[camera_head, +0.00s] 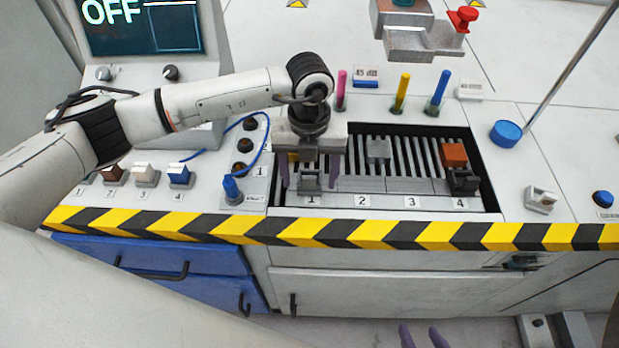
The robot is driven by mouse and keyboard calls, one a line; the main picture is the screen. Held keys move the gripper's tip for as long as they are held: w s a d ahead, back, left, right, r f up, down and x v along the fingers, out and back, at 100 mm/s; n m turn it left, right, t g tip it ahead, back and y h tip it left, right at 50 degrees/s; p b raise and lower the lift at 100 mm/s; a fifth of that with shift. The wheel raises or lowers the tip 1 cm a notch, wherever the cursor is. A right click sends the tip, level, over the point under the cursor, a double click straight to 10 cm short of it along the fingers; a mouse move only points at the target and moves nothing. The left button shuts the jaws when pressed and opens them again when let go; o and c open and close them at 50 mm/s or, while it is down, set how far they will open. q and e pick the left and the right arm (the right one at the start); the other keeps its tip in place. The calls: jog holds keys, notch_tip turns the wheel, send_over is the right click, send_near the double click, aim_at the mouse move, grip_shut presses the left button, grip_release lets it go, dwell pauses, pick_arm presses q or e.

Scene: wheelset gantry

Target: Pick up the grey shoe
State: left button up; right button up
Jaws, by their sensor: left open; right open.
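A small grey block (378,150), which looks like the grey shoe, sits on the slatted rack (400,185) above label 2. My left gripper (309,180) points down over the rack's left end, above label 1, to the left of this block. Its purple fingers are apart. Another grey piece (310,181) shows between the fingers; I cannot tell whether they touch it. A yellowish part behind it is mostly hidden by the gripper. My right gripper (423,337) shows only as two separated purple fingertips at the bottom edge, away from the rack.
An orange-brown block (455,154) and a black piece (463,181) are at the rack's right end. Pink, yellow (401,93) and blue upright pegs stand behind the rack. A blue knob (506,133) with a thin rod is at right. A striped edge (370,233) runs in front.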

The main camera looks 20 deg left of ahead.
pick_arm(q)
jog(key=shift+f, duration=0.7)
jog(key=c, duration=0.9)
jog(key=shift+r, duration=0.1)
